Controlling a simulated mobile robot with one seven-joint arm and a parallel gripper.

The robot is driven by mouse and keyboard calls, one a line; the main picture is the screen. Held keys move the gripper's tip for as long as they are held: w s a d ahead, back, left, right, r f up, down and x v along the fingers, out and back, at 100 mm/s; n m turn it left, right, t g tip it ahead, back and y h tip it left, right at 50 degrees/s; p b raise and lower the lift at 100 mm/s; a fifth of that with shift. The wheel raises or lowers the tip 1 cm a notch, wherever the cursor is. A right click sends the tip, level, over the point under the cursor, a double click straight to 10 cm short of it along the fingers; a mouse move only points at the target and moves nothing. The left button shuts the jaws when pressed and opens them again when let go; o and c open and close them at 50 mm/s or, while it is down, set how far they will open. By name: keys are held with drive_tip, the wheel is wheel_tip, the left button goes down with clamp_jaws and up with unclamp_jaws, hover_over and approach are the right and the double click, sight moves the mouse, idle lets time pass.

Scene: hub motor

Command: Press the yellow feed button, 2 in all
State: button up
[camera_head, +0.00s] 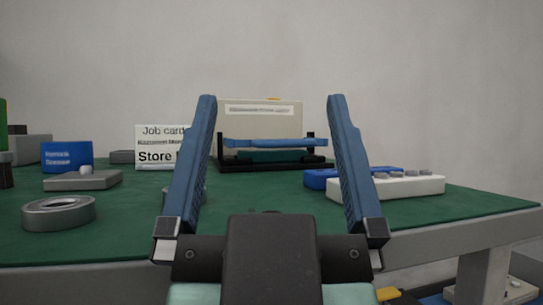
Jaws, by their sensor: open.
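A beige box (285,120) with a pale label strip stands at the back middle of the green-topped bench. A small yellow piece (273,98) shows at its top edge, seen almost edge-on; it looks like the yellow button, but its shape and height are unclear. My gripper (271,102) is open and empty, its two blue fingers spread wide and pointing ahead. In the picture the yellow piece lies between the fingertips. How far the fingertips are from the box is hard to tell from this view.
A black stand with a blue bar (275,143) is before the box. A job card (158,146), blue box (66,155), grey ring (58,212) and grey block (83,180) lie left. A white block with grey knobs (415,186) and a blue piece (318,179) lie right.

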clamp_jaws()
idle(0.3)
idle(1.2)
